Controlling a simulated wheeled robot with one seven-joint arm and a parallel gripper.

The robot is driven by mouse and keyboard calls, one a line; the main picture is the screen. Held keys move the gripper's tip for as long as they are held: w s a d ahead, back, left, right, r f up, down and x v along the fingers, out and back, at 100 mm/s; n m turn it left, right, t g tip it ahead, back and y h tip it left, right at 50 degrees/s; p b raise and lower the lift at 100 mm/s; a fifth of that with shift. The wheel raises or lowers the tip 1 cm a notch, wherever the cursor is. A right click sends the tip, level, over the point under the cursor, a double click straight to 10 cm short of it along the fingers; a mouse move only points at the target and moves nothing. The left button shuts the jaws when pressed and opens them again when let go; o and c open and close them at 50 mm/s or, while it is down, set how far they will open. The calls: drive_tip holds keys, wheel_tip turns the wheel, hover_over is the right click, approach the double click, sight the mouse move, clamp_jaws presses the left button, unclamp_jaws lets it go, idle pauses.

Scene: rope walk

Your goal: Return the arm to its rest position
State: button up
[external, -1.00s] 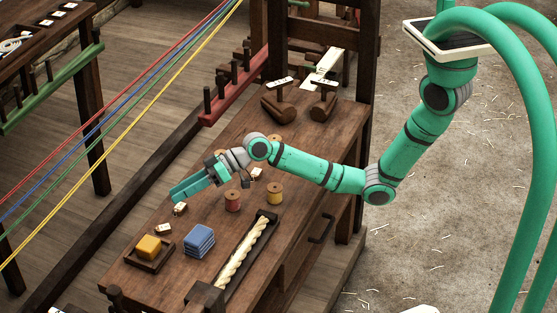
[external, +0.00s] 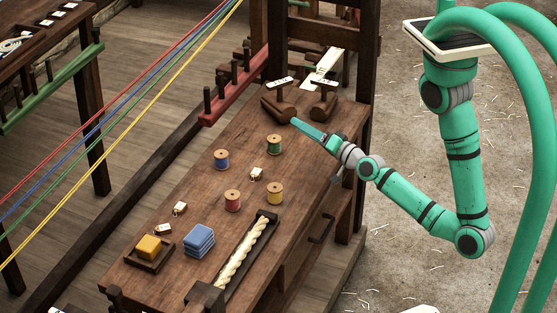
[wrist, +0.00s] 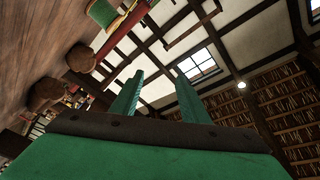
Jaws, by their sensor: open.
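My green arm shows at the right in the external view, bent at a low elbow, its forearm rising up and left toward the bench. My gripper (external: 311,131) is above the bench's right edge, near the dark wooden tools, and points up and left. In the wrist view its two green fingers (wrist: 158,98) stand apart with nothing between them. The wrist view looks tilted up at the beams and window, with the bench (wrist: 50,45) at its left.
The wooden bench (external: 190,205) bears several thread spools, including a green one (external: 274,145), small tags, a folded blue cloth (external: 199,241), a yellow block (external: 149,246) in a tray, and a rope (external: 243,252) in a trough. A post (external: 360,100) stands behind the gripper. Coloured ropes stretch at left.

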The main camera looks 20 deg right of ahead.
drive_tip(key=s+d+f+n+h, duration=0.2)
drive_tip(key=s+d+f+h, duration=0.1)
drive_tip(key=s+d, duration=0.6)
drive_tip(key=s+d+f+n+g+h, duration=0.1)
drive_tip(key=s+d+h, duration=0.5)
drive_tip(key=d, duration=1)
drive_tip(key=s+f+n, duration=0.1)
drive_tip(key=s+f, duration=0.1)
drive_tip(key=s, duration=0.1)
drive_tip(key=shift+d+f+h, duration=0.3)
drive_tip(key=shift+f, duration=0.05)
drive_tip(key=shift+o, duration=0.3)
drive_tip(key=o, duration=0.4)
